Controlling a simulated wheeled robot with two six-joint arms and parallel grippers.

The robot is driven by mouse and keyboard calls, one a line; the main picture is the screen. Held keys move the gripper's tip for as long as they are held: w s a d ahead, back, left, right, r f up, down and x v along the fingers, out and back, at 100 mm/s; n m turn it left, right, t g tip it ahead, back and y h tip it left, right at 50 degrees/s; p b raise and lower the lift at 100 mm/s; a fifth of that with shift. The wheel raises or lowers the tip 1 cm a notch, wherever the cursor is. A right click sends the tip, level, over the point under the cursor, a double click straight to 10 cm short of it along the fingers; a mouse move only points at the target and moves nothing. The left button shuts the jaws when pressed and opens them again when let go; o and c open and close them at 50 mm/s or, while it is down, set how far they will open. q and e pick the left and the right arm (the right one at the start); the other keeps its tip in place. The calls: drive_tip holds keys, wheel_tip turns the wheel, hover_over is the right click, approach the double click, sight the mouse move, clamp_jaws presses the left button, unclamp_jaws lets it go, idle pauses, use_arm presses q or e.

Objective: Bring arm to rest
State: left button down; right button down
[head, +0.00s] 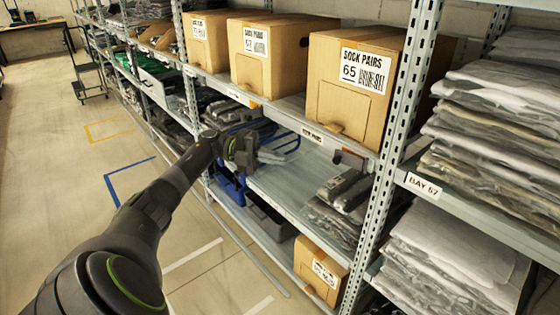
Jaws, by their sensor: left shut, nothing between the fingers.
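My left arm reaches in from the lower left of the head view. Its left gripper (271,156) is at the front of the middle shelf (285,186), over a bare stretch of it. The fingers are shut and hold nothing. The left gripper is below the sock boxes and to the left of a stack of dark folded garments (342,203). My right gripper does not show.
Cardboard sock boxes (350,85) stand on the shelf above. A steel upright (395,140) separates this bay from stacks of bagged clothes (500,120) at the right. A box (318,270) sits below. The floor (60,180) at the left is open; a cart (88,75) stands far back.

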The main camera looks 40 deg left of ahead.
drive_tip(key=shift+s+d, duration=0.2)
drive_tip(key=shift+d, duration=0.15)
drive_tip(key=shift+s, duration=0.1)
